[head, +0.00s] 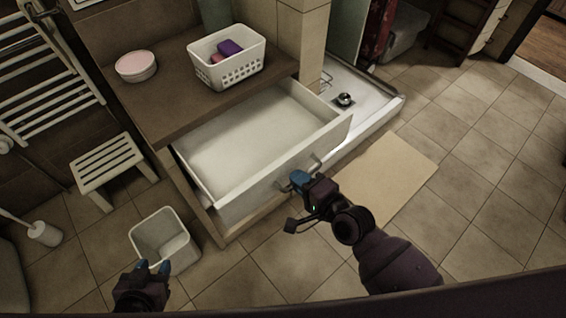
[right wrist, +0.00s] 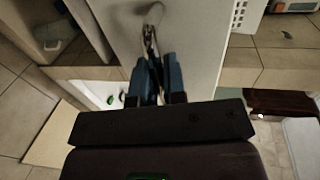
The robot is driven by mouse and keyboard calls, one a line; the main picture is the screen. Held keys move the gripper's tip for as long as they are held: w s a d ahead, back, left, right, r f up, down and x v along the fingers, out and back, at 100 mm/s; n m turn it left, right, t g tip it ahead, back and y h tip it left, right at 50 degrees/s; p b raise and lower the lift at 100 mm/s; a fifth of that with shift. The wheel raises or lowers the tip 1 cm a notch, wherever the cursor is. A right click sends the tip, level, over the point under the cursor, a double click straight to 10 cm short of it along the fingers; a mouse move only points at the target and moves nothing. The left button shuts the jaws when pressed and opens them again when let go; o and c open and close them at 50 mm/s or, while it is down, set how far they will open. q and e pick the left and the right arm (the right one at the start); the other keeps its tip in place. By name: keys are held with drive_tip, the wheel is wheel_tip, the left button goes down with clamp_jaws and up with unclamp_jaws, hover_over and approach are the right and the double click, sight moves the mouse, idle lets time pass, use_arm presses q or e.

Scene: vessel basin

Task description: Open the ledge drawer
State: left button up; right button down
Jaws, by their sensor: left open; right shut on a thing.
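The ledge drawer (head: 262,181) is pulled well out from under the brown ledge (head: 158,102), and its white inside looks empty. Its metal handle (head: 317,160) is on the front face. My right gripper (head: 298,180) is at the drawer front, shut on the handle. In the right wrist view the blue fingers (right wrist: 158,82) close around the handle (right wrist: 150,38), against the pale drawer front (right wrist: 190,40). My left gripper (head: 152,268) is open and empty, low at the left, in front of the white bin.
A white basket (head: 226,72) with purple items and a round pink-topped dish (head: 136,66) stand on the ledge. A white bin (head: 163,240) and a slatted stool (head: 108,164) stand left of the drawer. A beige mat (head: 388,178) lies right, with open floor beyond.

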drive_tip(key=shift+f+v, duration=0.15)
drive_tip(key=shift+v, duration=0.65)
drive_tip(key=shift+f+v, duration=0.2)
drive_tip(key=shift+v, duration=0.6)
drive_tip(key=shift+s, duration=0.1)
drive_tip(key=c, duration=1.2)
unclamp_jaws()
drive_tip(key=shift+d, duration=0.1)
drive_tip(key=v, duration=1)
drive_tip(key=shift+s+p, duration=0.35)
drive_tip(key=shift+d, duration=0.15)
